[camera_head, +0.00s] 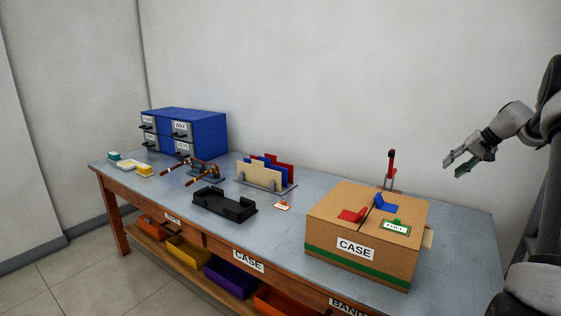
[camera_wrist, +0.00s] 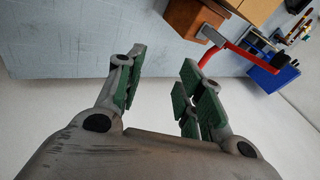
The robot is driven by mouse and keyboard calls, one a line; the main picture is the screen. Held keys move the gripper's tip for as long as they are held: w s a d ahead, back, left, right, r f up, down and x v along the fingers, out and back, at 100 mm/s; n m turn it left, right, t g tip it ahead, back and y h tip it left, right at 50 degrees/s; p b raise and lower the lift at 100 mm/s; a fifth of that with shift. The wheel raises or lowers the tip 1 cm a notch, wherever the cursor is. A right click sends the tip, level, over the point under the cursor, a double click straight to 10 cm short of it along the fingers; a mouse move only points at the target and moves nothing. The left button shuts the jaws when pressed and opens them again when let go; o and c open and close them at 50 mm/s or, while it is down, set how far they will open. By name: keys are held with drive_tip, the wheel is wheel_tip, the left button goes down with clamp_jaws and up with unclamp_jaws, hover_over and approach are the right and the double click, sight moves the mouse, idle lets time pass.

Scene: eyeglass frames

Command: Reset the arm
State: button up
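My gripper (camera_head: 460,164) is raised at the right, above and behind the right part of the workbench (camera_head: 465,230). In the wrist view my gripper (camera_wrist: 160,88) has its green-padded fingers apart, with nothing between them. A tortoiseshell eyeglass frame (camera_head: 203,174) rests on a dark stand at the left of the bench. A cardboard box (camera_head: 330,235) labelled CASE stands at the right of the bench. My gripper is apart from all of these.
A red-handled tool (camera_head: 391,165) stands upright behind the box. A black tray (camera_head: 225,207), a rack with coloured panels (camera_head: 260,175) and a blue drawer cabinet (camera_head: 205,130) stand further left. Coloured bins (camera_head: 230,280) sit on the lower shelf. Air around my gripper looks clear.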

drive_tip(key=w+d+r+n+t+h, duration=0.2)
drive_tip(key=d+h, duration=0.1)
drive_tip(key=d, duration=0.3)
drive_tip(key=w+d+r+n+t+h, duration=0.1)
drive_tip(key=w+d+t+h, duration=0.15)
drive_tip(key=d, duration=0.45)
drive_tip(key=s+r+g+h, duration=0.2)
drive_tip(key=s+r+h, duration=0.1)
drive_tip(key=s, duration=0.4)
drive_tip(key=s+r+g+h, duration=0.2)
drive_tip(key=s+r+h, duration=0.1)
drive_tip(key=s, duration=0.5)
drive_tip(key=s+a+f+g+y, duration=0.1)
drive_tip(key=s+a+g+y, duration=0.25)
drive_tip(key=s+a, duration=1.65)
drive_tip(key=s+a+n+t+y, duration=0.1)
drive_tip(key=s+a+n+y, duration=0.1)
drive_tip(key=s+a, duration=1.3)
drive_tip(key=a+r+y, duration=0.1)
drive_tip(key=a, duration=0.2)
drive_tip(key=shift+s+a+n+t+y, duration=0.15)
drive_tip(key=shift+a+n+t+y, duration=0.15)
drive_tip(key=shift+a+t, duration=0.1)
